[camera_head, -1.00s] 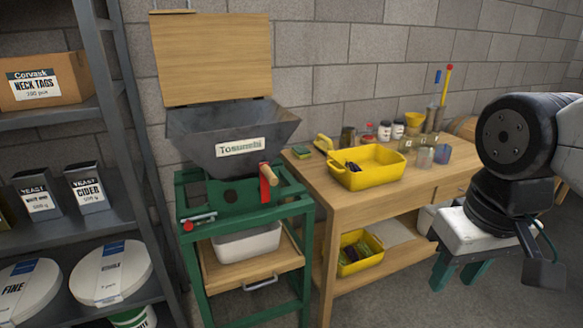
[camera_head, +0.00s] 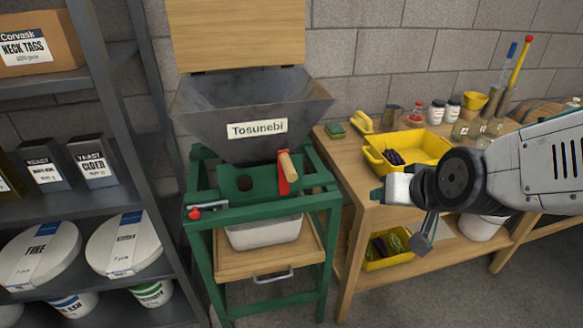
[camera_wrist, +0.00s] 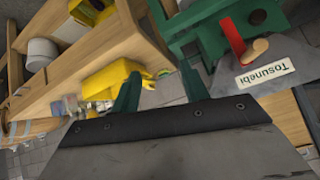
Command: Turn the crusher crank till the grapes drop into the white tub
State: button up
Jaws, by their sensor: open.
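The crusher has a grey metal hopper (camera_head: 210,105) labelled Tosunebi on a green stand (camera_head: 335,225). Its red crank (camera_head: 283,180) points up on the front, with a wooden handle (camera_head: 289,164) at its upper end. The crank (camera_wrist: 233,38) also shows in the wrist view, upside down. The white tub (camera_head: 264,234) sits under the crusher on a wooden pull-out shelf (camera_head: 235,264). The hopper's inside is hidden, and I see no grapes in the tub. My gripper (camera_head: 381,194) is right of the crank, apart from it. Its green fingers (camera_wrist: 157,82) are spread and empty.
A wooden bench (camera_head: 345,160) stands right of the crusher, with a yellow crate (camera_head: 425,143) holding dark fruit. Several bottles and jars stand behind it. A metal shelf (camera_head: 110,195) is close on the left. A red-handled part (camera_head: 195,213) sits on the stand's front-left corner.

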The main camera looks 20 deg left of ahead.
aim_at(288, 169)
jog(key=a+t+y, duration=0.1)
jog(key=a+t, duration=0.1)
jog(key=a, duration=0.4)
jog(key=a+f+t+y, duration=0.1)
jog(key=a+t+y, duration=0.1)
jog(key=a, duration=0.4)
jog(key=a+f+n+t+y, duration=0.1)
jog(key=a+t+y, duration=0.1)
jog(key=a, duration=0.5)
jog(key=shift+s+f+t, duration=0.25)
jog(key=shift+s+t, duration=0.05)
jog(key=shift+t, duration=0.6)
jog(key=x, duration=0.7)
jog(key=shift+w, duration=0.15)
grip_shut()
jog(key=shift+a, duration=0.1)
